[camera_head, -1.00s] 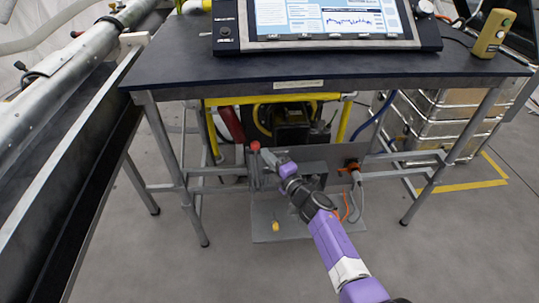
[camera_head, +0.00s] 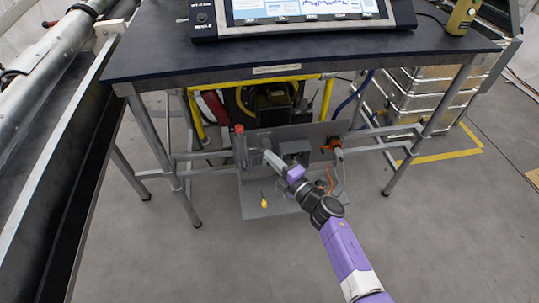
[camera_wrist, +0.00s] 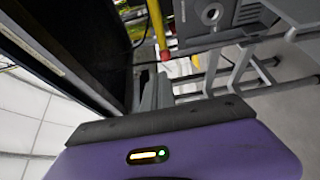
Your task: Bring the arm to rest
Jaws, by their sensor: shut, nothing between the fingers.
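My gripper (camera_head: 268,156) is in the head view, under the dark table and in front of a grey panel with a base plate (camera_head: 225,199). Its jaws are shut and empty. It is apart from a red-tipped post (camera_head: 239,129), which stands to its left. My purple and white arm reaches up to it from the lower right. In the wrist view, my purple wrist housing fills the bottom, and the grey fingers (camera_wrist: 156,91) stick up past its dark edge. The red tip (camera_wrist: 167,56) shows just beyond them.
The dark table (camera_head: 300,52) stands above, with a tablet console (camera_head: 300,22) on it. Table legs and crossbars surround the panel. Metal cases (camera_head: 420,105) stand right. The floor in front is clear.

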